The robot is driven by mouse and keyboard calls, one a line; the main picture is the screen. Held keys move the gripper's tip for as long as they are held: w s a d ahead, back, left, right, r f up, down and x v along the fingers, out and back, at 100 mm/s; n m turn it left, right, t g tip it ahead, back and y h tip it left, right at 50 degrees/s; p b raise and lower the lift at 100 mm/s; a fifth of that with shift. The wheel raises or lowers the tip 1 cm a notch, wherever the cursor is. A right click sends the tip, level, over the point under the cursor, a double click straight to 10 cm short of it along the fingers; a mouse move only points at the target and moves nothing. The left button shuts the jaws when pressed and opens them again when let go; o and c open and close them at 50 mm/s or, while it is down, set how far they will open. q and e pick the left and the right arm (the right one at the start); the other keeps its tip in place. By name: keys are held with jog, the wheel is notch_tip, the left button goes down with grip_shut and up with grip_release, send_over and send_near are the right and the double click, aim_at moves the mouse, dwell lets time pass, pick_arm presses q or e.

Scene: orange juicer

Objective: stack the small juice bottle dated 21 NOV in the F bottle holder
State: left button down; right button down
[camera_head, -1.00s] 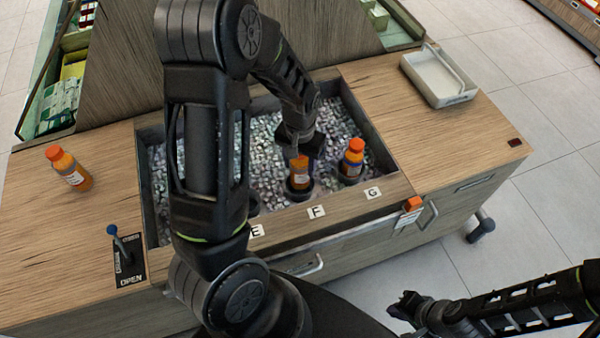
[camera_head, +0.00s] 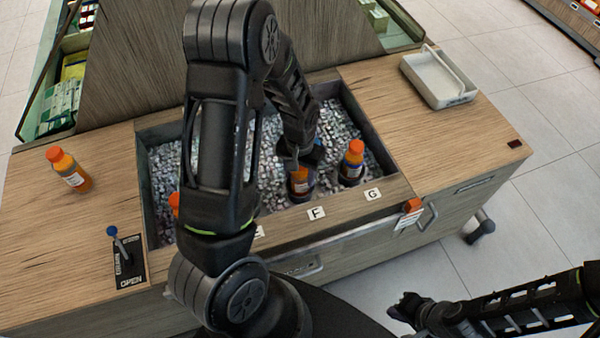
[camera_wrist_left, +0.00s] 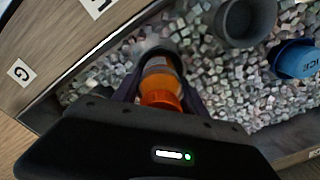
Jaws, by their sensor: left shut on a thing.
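My left gripper (camera_head: 304,155) is shut on a small orange juice bottle (camera_head: 301,181) with an orange cap. The bottle is upright at the dark F bottle holder (camera_head: 301,196), behind the F label (camera_head: 316,214). Its lower end appears to be inside the holder; whether it touches the bottom is hidden. In the left wrist view the orange cap (camera_wrist_left: 160,99) is between the fingers, with the dark holder rim around the bottle's far end. The date is too small to read. My right gripper (camera_head: 405,308) hangs off the counter's front, its jaws unclear.
A similar bottle (camera_head: 352,163) stands in the G holder. Another bottle (camera_head: 68,169) stands on the left counter. An orange cap (camera_head: 174,201) shows beside my left arm. An empty grey holder (camera_wrist_left: 245,20) and blue ice scoop (camera_wrist_left: 296,60) are nearby. A white tray (camera_head: 437,78) sits right.

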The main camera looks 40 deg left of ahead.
pick_arm(q)
jog(key=shift+f, duration=0.4)
jog(key=c, duration=0.6)
grip_release()
jog(key=shift+r, duration=0.1)
jog(key=shift+r, duration=0.8)
notch_tip(320, 180, up, 11)
jog(key=shift+r, duration=0.1)
jog(key=shift+p, duration=0.3)
